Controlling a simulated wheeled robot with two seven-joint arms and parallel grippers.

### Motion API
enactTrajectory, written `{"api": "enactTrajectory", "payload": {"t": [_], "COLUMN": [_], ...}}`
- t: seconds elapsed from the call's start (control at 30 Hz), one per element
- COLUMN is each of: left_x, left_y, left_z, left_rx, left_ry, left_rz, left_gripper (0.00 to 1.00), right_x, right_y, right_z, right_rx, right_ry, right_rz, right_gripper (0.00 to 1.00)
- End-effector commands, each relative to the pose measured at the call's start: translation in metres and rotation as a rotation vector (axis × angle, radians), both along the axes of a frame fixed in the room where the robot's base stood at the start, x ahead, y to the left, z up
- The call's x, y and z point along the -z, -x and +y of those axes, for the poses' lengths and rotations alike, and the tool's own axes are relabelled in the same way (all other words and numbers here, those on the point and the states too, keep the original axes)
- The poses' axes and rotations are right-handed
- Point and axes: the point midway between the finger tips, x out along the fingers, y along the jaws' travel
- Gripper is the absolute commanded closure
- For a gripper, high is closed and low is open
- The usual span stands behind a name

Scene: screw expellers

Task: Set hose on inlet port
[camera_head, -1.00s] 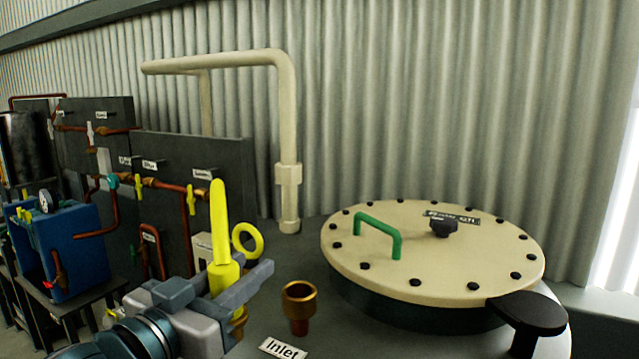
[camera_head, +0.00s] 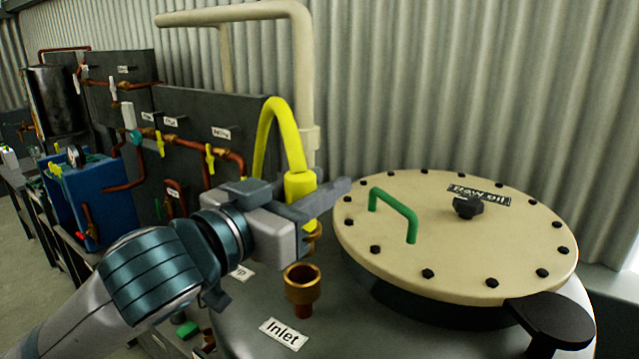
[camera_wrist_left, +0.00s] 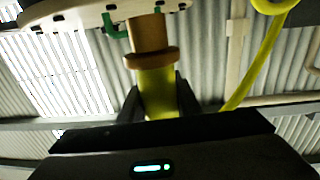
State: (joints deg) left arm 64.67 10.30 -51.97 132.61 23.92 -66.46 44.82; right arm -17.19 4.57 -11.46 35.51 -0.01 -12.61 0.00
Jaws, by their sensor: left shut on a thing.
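My left gripper (camera_head: 318,192) is shut on the yellow hose (camera_head: 264,135) near its end. The hose loops up behind the gripper. Its brass end fitting (camera_head: 312,240) points down below the fingers, just above and behind the copper inlet port (camera_head: 302,284) in the head view, and looks apart from it. The port is an upright open cup on the tank top, with an "Inlet" label (camera_head: 284,334) in front. In the left wrist view the hose's yellow end (camera_wrist_left: 157,92) sits between the fingers, with the brass fitting (camera_wrist_left: 150,45) beyond it. My right gripper is not in view.
The cream round lid (camera_head: 450,260) with a green handle (camera_head: 393,213) and black bolts stands right of the port. A black round-topped part (camera_head: 550,322) juts out at its front right. A beige pipe (camera_head: 306,90) and dark panels with copper pipes stand behind.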

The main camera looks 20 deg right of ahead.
Motion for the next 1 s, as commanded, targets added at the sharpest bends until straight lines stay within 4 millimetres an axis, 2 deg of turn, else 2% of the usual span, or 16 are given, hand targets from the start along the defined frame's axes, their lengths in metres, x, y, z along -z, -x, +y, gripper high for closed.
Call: {"api": "enactTrajectory", "payload": {"t": [0.63,1.0], "left_x": [0.048,0.056], "left_y": [0.000,0.000], "left_z": [0.000,0.000], "left_rx": [0.000,0.000], "left_ry": [0.000,0.001], "left_rz": [-0.001,-0.002], "left_gripper": [1.00,1.00], "right_x": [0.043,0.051], "right_y": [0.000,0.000], "right_z": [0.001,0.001], "right_rx": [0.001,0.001], "right_ry": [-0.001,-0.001], "right_rz": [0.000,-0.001], "right_gripper": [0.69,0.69]}}
